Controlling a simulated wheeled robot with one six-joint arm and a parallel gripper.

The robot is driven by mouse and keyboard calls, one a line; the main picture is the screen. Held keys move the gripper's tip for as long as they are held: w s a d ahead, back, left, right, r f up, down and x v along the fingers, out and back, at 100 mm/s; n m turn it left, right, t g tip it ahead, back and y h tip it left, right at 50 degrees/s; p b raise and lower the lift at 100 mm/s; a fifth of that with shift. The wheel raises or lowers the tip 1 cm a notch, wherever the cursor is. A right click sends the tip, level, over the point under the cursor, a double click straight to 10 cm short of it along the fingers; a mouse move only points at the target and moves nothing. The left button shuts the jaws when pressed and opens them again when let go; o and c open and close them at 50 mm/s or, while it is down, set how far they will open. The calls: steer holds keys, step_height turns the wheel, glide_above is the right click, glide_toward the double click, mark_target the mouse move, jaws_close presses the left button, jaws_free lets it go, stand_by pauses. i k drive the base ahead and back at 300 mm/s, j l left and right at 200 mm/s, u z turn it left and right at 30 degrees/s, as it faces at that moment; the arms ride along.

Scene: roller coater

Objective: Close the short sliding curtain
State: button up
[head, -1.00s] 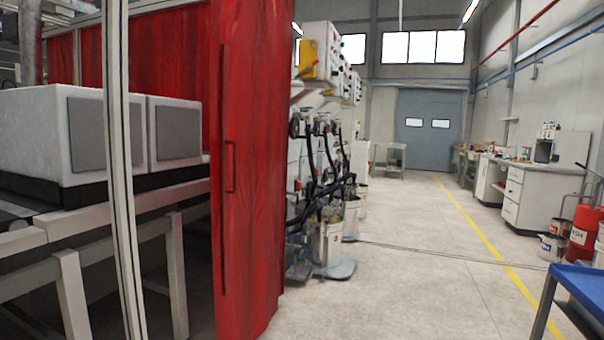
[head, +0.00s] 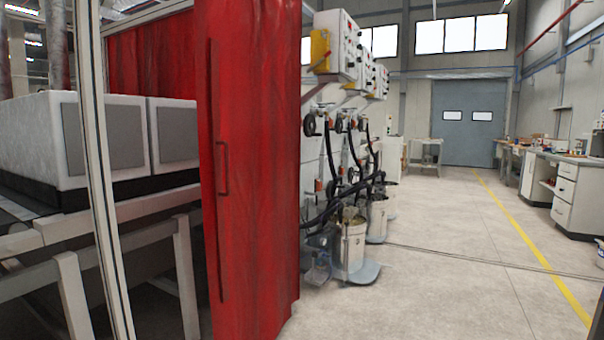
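The red sliding curtain (head: 262,150) hangs in the left half of the head view, bunched to the right of a pale metal post (head: 98,150). A red vertical handle (head: 222,168) is on its left part, beside a long dark red edge strip. Between the post and the curtain there is an open gap, through which white blocks on a frame show. My gripper does not show in the view.
White blocks (head: 110,140) sit on a conveyor frame (head: 150,235) at left. Behind the curtain stand machines with hoses and a bucket (head: 350,245). Clear concrete floor (head: 440,270) with a yellow line lies to the right. Benches and a cabinet (head: 560,195) line the right wall.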

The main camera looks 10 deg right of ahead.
mark_target(243, 59)
steer(key=i+l, duration=0.15)
steer(key=i, duration=0.3)
steer(key=i+l, duration=0.1)
steer(key=i, duration=0.35)
